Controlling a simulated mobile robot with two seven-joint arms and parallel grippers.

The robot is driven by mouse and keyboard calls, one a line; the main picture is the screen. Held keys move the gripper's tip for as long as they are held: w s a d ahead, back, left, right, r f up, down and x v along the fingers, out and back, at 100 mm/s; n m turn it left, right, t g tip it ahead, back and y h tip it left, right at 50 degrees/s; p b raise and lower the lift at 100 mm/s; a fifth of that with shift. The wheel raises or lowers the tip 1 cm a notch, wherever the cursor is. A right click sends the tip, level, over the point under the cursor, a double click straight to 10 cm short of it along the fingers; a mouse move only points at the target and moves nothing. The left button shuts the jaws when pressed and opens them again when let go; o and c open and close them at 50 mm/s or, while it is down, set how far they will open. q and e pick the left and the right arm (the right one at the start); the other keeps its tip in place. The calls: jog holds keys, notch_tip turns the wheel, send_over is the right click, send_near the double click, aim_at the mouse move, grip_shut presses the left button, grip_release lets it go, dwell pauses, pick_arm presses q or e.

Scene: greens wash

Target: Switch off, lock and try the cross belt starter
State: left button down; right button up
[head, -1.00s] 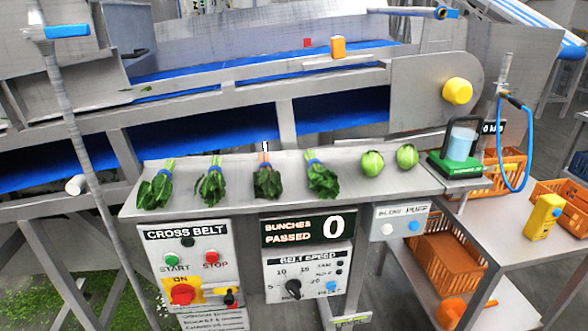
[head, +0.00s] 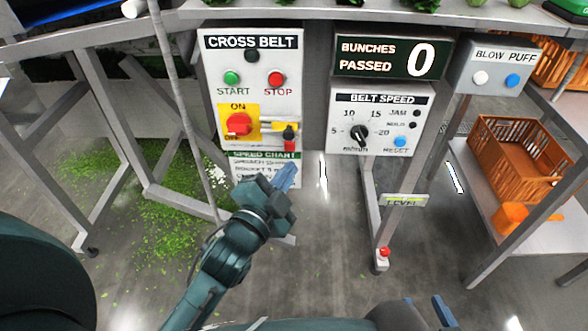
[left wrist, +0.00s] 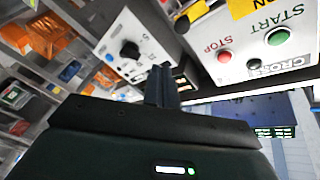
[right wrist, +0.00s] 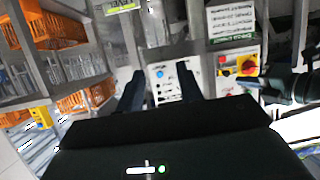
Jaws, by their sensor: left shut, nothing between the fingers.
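The cross belt starter (head: 212,75) is a pale panel with a green START button (head: 231,79), a red STOP button (head: 276,79) and a dark lamp. Its red rotary switch (head: 239,124) sits on a yellow plate marked ON above; I cannot tell its exact setting. Beside it a black and red piece, perhaps a padlock (head: 289,144), hangs by a yellow strip. My left gripper (head: 286,177) is shut and empty, just below this panel. The panel also shows in the left wrist view (left wrist: 245,45). My right gripper (right wrist: 160,78) is open and empty; its tip shows low in the head view.
Right of the starter are the bunch counter (head: 392,58) and the belt speed box (head: 380,115). A blow puff box (head: 497,65) and orange crates (head: 515,145) stand further right. A thin slanted pole (head: 182,110) stands left. A shelf edge runs above the panels.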

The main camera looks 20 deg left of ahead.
aim_at(279, 130)
pick_arm(q)
jog(key=w+d+r+m+t+b, duration=0.2)
jog(key=w+b, duration=0.1)
jog(key=w, duration=0.8)
jog(key=shift+s+a+f, duration=0.25)
jog(key=shift+a, duration=0.3)
jog(key=shift+s+a+f, duration=0.25)
jog(key=shift+a, duration=0.35)
jog(key=shift+s+a+f, duration=0.25)
jog(key=shift+a, duration=0.3)
pick_arm(e)
jog(key=shift+s+a+f, duration=0.1)
jog(key=shift+s+f, duration=0.1)
jog(key=shift+f, duration=0.55)
jog(key=shift+s+a+f, duration=0.1)
jog(key=shift+s+f, duration=0.05)
jog(key=shift+f, duration=0.55)
